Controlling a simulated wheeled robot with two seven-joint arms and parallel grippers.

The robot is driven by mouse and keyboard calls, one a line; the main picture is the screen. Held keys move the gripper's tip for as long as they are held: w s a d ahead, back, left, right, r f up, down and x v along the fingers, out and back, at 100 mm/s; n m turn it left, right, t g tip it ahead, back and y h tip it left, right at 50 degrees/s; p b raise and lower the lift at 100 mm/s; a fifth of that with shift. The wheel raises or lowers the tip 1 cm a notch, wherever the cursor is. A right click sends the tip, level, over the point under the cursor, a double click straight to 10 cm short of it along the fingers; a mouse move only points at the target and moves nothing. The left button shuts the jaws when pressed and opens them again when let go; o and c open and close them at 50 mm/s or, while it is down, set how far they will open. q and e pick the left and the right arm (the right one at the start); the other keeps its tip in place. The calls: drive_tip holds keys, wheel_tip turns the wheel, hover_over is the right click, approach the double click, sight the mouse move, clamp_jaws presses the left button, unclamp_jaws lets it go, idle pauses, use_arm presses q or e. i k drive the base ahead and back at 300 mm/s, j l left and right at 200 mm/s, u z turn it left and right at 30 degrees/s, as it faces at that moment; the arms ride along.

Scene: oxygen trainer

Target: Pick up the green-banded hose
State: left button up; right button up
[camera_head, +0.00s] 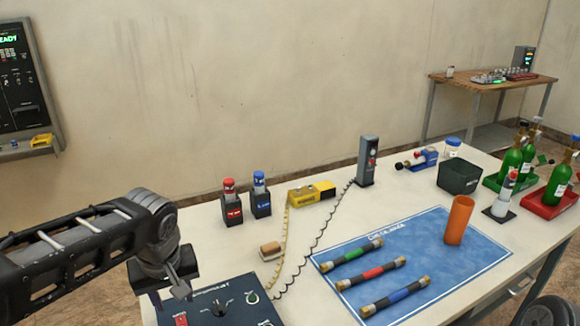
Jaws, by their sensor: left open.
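The green-banded hose (351,255) is a short black tube with brass-coloured ends and a green band. It lies on the blue mat (440,232), the farthest back of three hoses. The red-banded hose (370,273) and the blue-banded hose (396,296) lie in front of it, roughly parallel. My left gripper (180,286) is at the lower left, above the near left part of the table, well left of the hoses. It is open and apart from the hoses, with nothing visible in it. My right gripper is not in view.
A dark control box (220,305) sits below my left gripper. An orange cylinder (459,220) stands on the mat. A coiled cord runs between the hoses and a small brush-like block (270,251). Green bottles (511,165) stand at the right. The table between gripper and mat is partly clear.

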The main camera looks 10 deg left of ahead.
sight(324, 267)
drive_tip(key=k, duration=1)
